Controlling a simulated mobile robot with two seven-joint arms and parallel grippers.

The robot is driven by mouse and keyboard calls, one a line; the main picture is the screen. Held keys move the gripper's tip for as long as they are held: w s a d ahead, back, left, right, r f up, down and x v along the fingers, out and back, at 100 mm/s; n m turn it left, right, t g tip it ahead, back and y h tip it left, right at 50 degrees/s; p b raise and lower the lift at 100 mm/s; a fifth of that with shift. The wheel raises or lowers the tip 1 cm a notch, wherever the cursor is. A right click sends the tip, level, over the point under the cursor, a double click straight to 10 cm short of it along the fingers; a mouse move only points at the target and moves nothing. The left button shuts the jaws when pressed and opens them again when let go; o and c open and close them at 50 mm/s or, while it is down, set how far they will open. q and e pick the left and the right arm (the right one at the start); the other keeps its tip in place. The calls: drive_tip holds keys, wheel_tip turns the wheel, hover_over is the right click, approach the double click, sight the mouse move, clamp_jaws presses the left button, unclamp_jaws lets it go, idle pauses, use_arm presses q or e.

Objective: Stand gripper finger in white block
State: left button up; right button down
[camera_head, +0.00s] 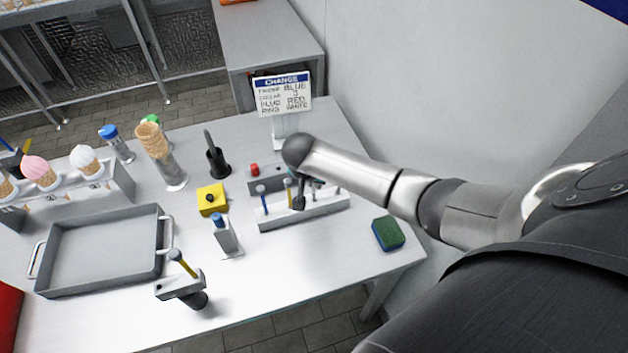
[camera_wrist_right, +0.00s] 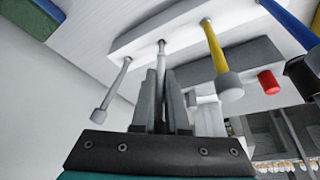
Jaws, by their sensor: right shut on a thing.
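The long white block (camera_head: 325,211) lies on the table's right half; its top also shows in the wrist view (camera_wrist_right: 135,42). A blue finger (camera_head: 262,194), a yellow finger (camera_wrist_right: 219,62) and a pale finger with a grey end (camera_wrist_right: 113,92) stand in it. My right gripper (camera_wrist_right: 161,92) is over the block, shut on a slim grey finger (camera_wrist_right: 161,58) between the yellow and pale ones. That finger's far end meets the block's top at a hole; how deep it sits I cannot tell. The jaws hide its near end. My left gripper is not in view.
A dark grey holder with a red knob (camera_head: 254,169) is behind the block. A sponge (camera_head: 388,234) lies right. A yellow box (camera_head: 211,199), a grey stand (camera_head: 227,238) and a tray (camera_head: 100,283) are left. A sign (camera_head: 283,92) stands behind. The front right table is clear.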

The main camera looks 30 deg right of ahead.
drive_tip(key=shift+f+b, duration=0.8)
drive_tip(key=shift+f, duration=0.55)
drive_tip(key=c, duration=0.8)
unclamp_jaws()
drive_tip(key=shift+c, duration=0.2)
drive_tip(key=p+v, duration=0.3)
drive_tip(key=v, duration=1.2)
drive_tip(key=shift+a+r, duration=0.1)
